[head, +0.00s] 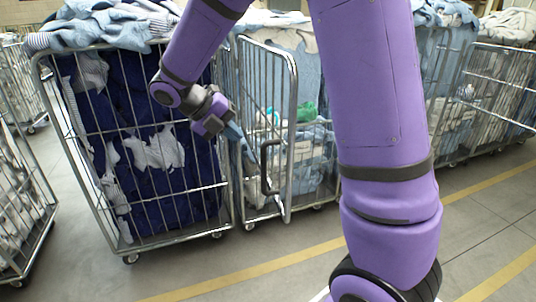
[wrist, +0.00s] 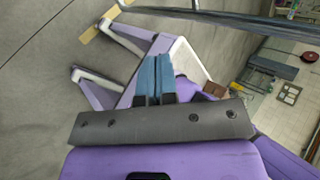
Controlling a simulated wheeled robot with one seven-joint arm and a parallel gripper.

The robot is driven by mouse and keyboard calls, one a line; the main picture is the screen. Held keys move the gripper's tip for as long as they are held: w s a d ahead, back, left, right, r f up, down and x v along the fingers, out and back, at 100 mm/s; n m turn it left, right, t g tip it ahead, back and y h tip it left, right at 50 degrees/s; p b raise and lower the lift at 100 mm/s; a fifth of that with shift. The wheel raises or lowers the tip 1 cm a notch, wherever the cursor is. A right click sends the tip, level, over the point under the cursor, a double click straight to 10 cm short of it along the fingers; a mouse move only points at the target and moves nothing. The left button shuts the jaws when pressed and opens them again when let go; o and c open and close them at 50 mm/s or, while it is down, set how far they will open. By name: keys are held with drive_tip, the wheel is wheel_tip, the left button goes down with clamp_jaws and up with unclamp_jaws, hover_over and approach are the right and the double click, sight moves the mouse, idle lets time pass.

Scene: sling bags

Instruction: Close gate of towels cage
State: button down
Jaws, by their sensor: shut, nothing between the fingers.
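A wire cage (head: 318,172) with pale blue and white cloth stands mid-picture in the head view. Its silver-framed gate (head: 292,100) stands swung out toward me, with a black handle-like loop (head: 268,165) low on it. My gripper (head: 246,150) has its blue fingers shut and empty, just left of the gate; I cannot tell whether they touch it. In the wrist view the blue fingers (wrist: 155,72) are together with nothing between them. A metal bar (wrist: 230,18) crosses the top right there. My arm hides part of the cage.
A cage (head: 130,131) of dark blue bags stands close on the left, and another cage (head: 20,200) lies at the left edge. More cages (head: 490,85) line the right. The grey floor (head: 270,275) in front, with a yellow line, is clear.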

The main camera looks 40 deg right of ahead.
drive_tip(key=w+f+n, duration=0.1)
drive_tip(key=n, duration=0.1)
approach(283, 158)
drive_tip(key=shift+h, duration=0.3)
drive_tip(key=d+f, duration=0.1)
drive_tip(key=f, duration=0.2)
drive_tip(key=d+f, duration=0.1)
drive_tip(key=f, duration=0.1)
drive_tip(key=shift+s+d+f, duration=0.1)
drive_tip(key=shift+s+d, duration=0.25)
drive_tip(key=shift+d, duration=0.05)
drive_tip(key=shift+s+d, duration=0.3)
drive_tip(key=shift+d, duration=0.45)
drive_tip(key=shift+d, duration=0.1)
